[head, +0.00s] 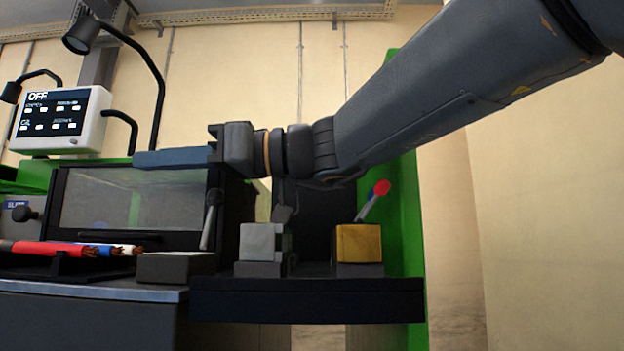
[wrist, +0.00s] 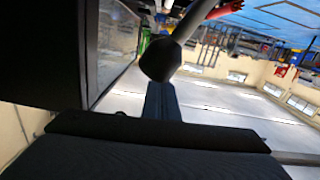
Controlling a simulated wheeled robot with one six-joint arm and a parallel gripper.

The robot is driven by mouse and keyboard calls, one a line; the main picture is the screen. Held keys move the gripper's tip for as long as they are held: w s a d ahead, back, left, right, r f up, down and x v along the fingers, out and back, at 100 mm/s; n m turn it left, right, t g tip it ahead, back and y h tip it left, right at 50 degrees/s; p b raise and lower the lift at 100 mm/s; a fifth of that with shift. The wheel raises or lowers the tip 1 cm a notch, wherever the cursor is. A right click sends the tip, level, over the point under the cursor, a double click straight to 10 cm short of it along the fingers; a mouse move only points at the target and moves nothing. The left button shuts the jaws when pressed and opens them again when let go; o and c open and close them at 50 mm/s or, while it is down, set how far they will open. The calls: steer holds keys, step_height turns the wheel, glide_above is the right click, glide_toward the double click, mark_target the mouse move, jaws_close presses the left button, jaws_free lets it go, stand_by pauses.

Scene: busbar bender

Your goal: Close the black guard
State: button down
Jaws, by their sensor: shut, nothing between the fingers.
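The black guard (head: 62,205) is a black frame with a clear, greyish window at the left of the head view. It stands about upright, with a dark bar handle along its lower edge. In the wrist view its window (wrist: 115,45) and dark frame show at upper left. My gripper (head: 142,159) reaches in from the right, and its blue-grey fingers lie level along the guard's top edge, shut and empty. In the wrist view the shut fingers (wrist: 160,95) point up the picture beside the window. I cannot tell whether they touch the frame.
A control panel reading OFF (head: 60,120) and a black lamp (head: 82,34) stand behind the guard. Red and blue cables (head: 65,248) lie in front. A lever (head: 210,220), a grey block (head: 260,243) and a yellow box (head: 359,243) stand to the right, below my arm.

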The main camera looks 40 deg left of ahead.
step_height(320, 180, up, 10)
steer(key=p, duration=0.5)
stand_by(0.3)
